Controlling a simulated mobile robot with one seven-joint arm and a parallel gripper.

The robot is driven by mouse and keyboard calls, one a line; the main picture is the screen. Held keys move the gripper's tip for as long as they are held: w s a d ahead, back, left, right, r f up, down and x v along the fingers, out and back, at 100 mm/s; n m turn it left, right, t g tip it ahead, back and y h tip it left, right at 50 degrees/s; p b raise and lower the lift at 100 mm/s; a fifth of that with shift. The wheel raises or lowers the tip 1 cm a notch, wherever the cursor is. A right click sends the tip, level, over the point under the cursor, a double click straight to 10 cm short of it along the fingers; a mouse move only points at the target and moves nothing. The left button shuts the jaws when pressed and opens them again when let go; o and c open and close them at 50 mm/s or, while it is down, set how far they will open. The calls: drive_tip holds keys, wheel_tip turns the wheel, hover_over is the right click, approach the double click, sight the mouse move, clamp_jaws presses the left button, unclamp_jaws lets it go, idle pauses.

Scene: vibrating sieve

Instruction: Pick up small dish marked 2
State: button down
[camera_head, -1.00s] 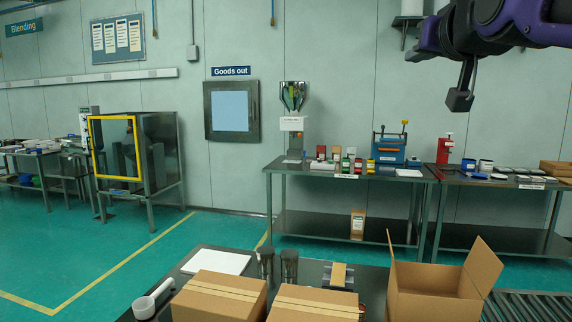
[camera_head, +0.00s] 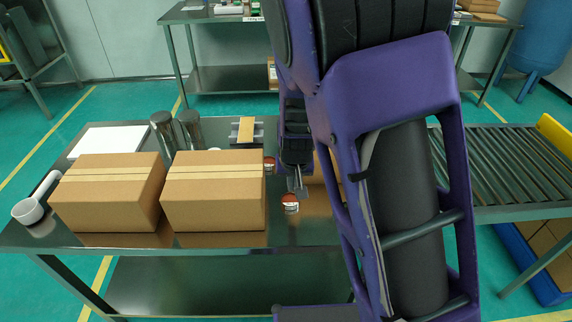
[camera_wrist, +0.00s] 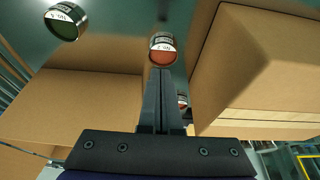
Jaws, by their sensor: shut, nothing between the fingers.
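A small round dish with orange-red contents (camera_wrist: 162,55) and a white label lies just past my fingertips in the wrist view. Its upside-down label seems to read No. 2, but it is small. It also shows on the table in the head view (camera_head: 290,208). My gripper (camera_wrist: 161,72) is shut and empty, pointing down at this dish; contact cannot be told. In the head view my gripper (camera_head: 298,186) is just behind it. A dish with dark green contents (camera_wrist: 66,24) lies off to the upper left. A third, reddish dish (camera_wrist: 183,101) is partly hidden by my fingers.
Two closed cartons (camera_head: 106,200) (camera_head: 212,200) stand left of my gripper. A brown carton (camera_wrist: 80,105), mostly hidden by my arm in the head view, stands on the other side.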

sight(292, 200)
drive_tip(key=b+x, duration=0.2)
drive_tip(key=x, duration=0.5)
drive_tip(key=shift+w+f, duration=0.1)
drive_tip(key=shift+f, duration=0.05)
